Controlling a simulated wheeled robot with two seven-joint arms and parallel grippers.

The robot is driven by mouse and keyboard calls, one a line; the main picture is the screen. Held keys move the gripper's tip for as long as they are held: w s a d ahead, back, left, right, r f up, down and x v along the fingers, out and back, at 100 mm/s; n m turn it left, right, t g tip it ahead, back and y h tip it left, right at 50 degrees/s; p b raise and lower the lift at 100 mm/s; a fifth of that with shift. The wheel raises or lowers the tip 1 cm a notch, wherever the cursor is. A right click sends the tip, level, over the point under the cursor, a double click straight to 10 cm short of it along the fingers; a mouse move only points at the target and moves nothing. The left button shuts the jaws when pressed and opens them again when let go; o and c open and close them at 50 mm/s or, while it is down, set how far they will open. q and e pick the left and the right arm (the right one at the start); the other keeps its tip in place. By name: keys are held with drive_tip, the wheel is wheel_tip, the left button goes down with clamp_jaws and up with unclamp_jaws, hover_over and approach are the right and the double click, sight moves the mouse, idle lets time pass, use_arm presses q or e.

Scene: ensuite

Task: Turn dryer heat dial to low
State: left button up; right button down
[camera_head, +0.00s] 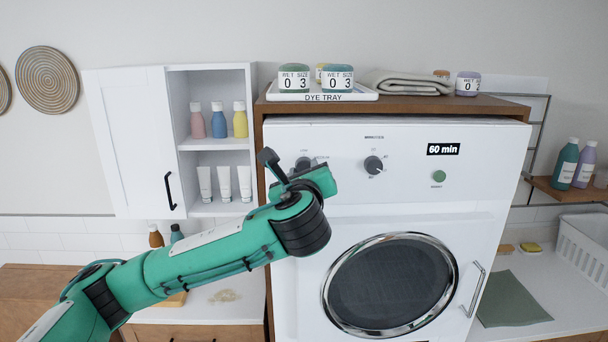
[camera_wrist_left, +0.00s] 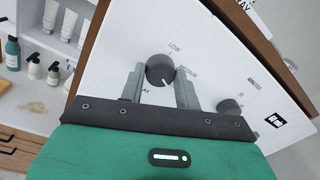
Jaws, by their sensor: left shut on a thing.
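The white dryer (camera_head: 470,200) stands in the middle of the head view. Its dark round heat dial (camera_head: 303,163) is at the left of the panel, partly hidden by my left gripper (camera_head: 312,180). In the left wrist view the dial (camera_wrist_left: 160,70) sits between the two grey fingers of my left gripper (camera_wrist_left: 160,84), which is shut on it. The label LOW is above the dial and MEDIUM is at its right; a third label at lower left is partly covered. A pale mark shows on the dial's lower right edge. My right gripper is not in view.
A dye tray (camera_head: 320,97) rests on top. An open-shelved cabinet (camera_head: 216,143) stands left, near my left arm.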

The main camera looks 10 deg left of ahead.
use_arm(q)
drive_tip(key=shift+w+d+f+n+y+b, duration=0.1)
drive_tip(key=shift+n+y+b, duration=0.25)
drive_tip(key=shift+n+b, duration=3.05)
drive_tip(key=shift+s+f+n+y+b, duration=0.1)
drive_tip(key=shift+n+y+b, duration=0.2)
drive_tip(key=shift+n+b, duration=3.1)
drive_tip(key=shift+w+d+f+n+y+b, duration=0.25)
drive_tip(key=shift+n+b, duration=1.1)
drive_tip(key=shift+n, duration=4.05)
drive_tip(key=shift+s+a+r, duration=0.15)
drive_tip(key=shift+a+r, duration=0.05)
drive_tip(key=o, duration=1)
drive_tip(key=shift+r, duration=0.1)
drive_tip(key=shift+s, duration=0.1)
drive_tip(key=shift+b+v, duration=2.45)
drive_tip(key=shift+v, duration=4.4)
